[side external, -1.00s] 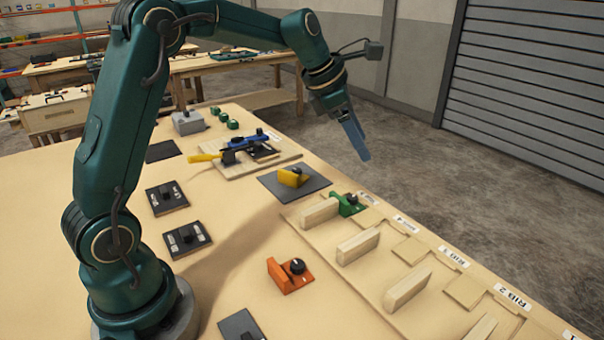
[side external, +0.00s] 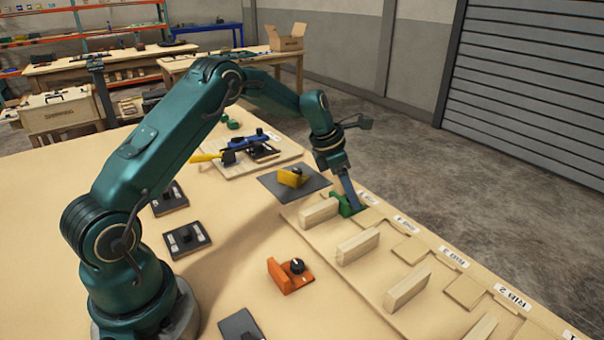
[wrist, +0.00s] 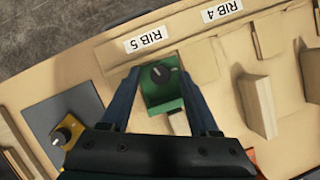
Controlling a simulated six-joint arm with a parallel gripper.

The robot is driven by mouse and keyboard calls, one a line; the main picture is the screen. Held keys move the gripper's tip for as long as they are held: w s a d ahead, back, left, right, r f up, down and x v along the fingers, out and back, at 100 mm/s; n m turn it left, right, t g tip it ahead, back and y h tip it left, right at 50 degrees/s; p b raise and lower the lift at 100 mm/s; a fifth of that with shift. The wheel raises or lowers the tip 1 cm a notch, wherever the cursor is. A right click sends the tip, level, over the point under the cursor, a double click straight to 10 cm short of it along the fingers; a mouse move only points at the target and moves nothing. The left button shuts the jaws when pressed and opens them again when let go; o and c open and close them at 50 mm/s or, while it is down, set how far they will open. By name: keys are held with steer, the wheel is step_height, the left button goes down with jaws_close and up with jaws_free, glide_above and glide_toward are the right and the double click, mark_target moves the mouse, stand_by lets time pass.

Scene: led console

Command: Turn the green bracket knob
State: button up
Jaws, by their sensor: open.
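The green bracket (wrist: 162,100) stands by the RIB 5 label at the end of a wooden rib, with its black knob (wrist: 161,74) facing the wrist camera. A pale pointer line shows on the knob. My gripper (wrist: 159,76) is open, with one blue finger on each side of the knob and bracket. I cannot tell whether either finger touches them. In the side external view the fingers (side external: 350,198) point down at the green bracket (side external: 341,207) and hide its knob.
An orange bracket with a black knob (side external: 290,275) stands left of the wooden ribs (side external: 358,247). A yellow bracket (side external: 292,178) sits on a dark mat behind the green one. Blue and yellow tools (side external: 240,148) lie on a board farther back. Open tabletop (side external: 245,215) lies between.

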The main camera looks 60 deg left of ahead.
jaws_close()
steer(key=m+h, duration=0.1)
steer(key=m, duration=0.1)
steer(key=shift+w+a+m, duration=0.1)
steer(key=shift+m, duration=0.2)
steer(key=shift+a+m+g+h, duration=0.1)
steer(key=shift+m+g+h, duration=0.2)
steer(key=shift+m+g, duration=0.75)
steer(key=shift+m, duration=0.85)
